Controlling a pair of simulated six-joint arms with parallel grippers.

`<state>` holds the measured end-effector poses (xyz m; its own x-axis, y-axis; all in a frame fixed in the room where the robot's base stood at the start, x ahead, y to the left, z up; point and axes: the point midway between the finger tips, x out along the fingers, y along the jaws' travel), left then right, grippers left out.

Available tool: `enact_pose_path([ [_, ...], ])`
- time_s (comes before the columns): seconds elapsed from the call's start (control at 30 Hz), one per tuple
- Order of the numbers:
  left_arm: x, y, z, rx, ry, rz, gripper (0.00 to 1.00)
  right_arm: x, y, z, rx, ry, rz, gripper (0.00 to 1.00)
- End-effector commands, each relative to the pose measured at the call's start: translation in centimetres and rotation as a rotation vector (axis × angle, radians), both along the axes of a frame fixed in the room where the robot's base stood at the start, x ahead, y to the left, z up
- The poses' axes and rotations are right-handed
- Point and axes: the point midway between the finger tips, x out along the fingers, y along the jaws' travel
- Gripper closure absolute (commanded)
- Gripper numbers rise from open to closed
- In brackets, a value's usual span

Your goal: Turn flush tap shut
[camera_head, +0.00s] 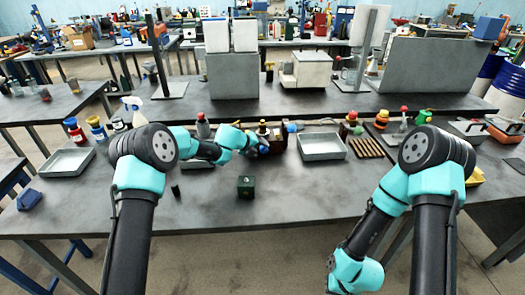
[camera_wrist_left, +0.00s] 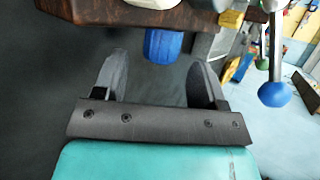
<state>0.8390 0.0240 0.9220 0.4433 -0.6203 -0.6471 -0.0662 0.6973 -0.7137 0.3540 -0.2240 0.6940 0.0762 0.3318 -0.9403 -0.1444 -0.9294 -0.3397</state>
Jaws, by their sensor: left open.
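A blue ribbed knob (camera_wrist_left: 163,46) shows in the left wrist view, below the edge of a dark brown wooden block (camera_wrist_left: 130,16). My left gripper (camera_wrist_left: 159,62) is open, its two fingers on either side of the knob with gaps showing. I cannot tell how far the fingertips reach along it. A blue ball on a metal lever (camera_wrist_left: 274,94) hangs to the right, outside the fingers. I cannot tell which of these is the flush tap. In the head view my left gripper (camera_head: 260,146) is at the dark apparatus mid-table, partly hiding it. My right gripper is out of frame.
A grey metal tray (camera_head: 322,147) stands right of the left gripper, and another tray (camera_head: 68,161) lies far left. A small dark green box (camera_head: 246,187) sits in front. Brown rods (camera_head: 366,148) lie at right. The front of the table is mostly clear.

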Motion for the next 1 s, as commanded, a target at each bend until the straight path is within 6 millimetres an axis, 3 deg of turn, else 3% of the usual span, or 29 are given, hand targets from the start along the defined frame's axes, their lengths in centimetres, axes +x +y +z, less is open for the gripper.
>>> enact_pose_path([
  [0.2, 1.0, -1.4, -1.4, 0.000, 0.000, -0.001, 0.35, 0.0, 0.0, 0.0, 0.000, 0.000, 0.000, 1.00],
  [0.57, 1.2, -1.7, -1.7, 0.000, 0.000, 0.000, 0.35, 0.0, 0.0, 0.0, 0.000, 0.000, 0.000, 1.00],
  [1.0, 1.2, -1.6, -1.7, 0.000, 0.000, 0.000, 0.75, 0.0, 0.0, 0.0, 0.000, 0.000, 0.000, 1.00],
])
